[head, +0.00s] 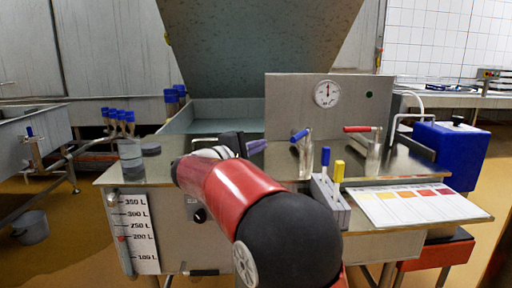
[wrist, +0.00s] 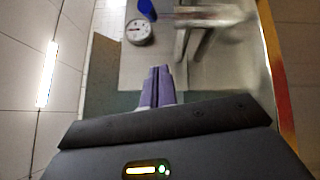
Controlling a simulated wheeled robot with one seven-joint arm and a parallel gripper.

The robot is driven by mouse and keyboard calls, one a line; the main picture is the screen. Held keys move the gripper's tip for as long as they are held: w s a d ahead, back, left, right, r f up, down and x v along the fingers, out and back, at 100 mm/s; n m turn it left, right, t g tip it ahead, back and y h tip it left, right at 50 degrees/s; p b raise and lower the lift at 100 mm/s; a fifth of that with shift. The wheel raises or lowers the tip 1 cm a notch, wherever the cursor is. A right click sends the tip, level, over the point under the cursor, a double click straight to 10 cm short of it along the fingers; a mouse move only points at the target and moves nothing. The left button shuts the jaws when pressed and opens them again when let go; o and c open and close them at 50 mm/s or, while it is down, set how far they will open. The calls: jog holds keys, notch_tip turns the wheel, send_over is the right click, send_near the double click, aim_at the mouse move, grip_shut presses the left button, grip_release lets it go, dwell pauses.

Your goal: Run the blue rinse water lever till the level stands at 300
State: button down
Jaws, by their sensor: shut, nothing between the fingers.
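The blue lever (head: 300,135) sits on a metal tap at the back of the steel counter. In the wrist view the blue lever (wrist: 147,9) is at the top edge, partly cut off. My gripper (head: 257,147) is left of the lever and apart from it. Its purple fingers (wrist: 157,72) are together and empty. The level scale (head: 143,235) on the tank's front left reads from 100 L to 350 L. A small red mark (head: 122,239) on its tube stands about level with 200 L. The exact water level is too small to tell.
A red lever (head: 358,129) on a second tap stands to the right. A round dial (head: 327,93) is on the back panel. A holder with blue and yellow handles (head: 330,190) and a colour chart (head: 415,204) lie in front.

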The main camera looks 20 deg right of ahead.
jog(key=x, duration=0.6)
jog(key=shift+p, duration=0.35)
jog(key=shift+s+d+r, duration=0.15)
jog(key=shift+s+d, duration=0.15)
jog(key=shift+s, duration=0.3)
jog(key=shift+s+d+r, duration=0.15)
jog(key=shift+s+d, duration=0.2)
jog(key=shift+s, duration=0.2)
jog(key=shift+s+d+r, duration=0.1)
jog(key=shift+s+d, duration=0.35)
jog(key=shift+s, duration=0.05)
jog(key=shift+s+b, duration=0.15)
jog(key=shift+b, duration=0.45)
jog(key=shift+s+d+n+t+y+b, duration=0.2)
jog(key=shift+n+t+y+b, duration=0.15)
jog(key=shift+n+t, duration=0.2)
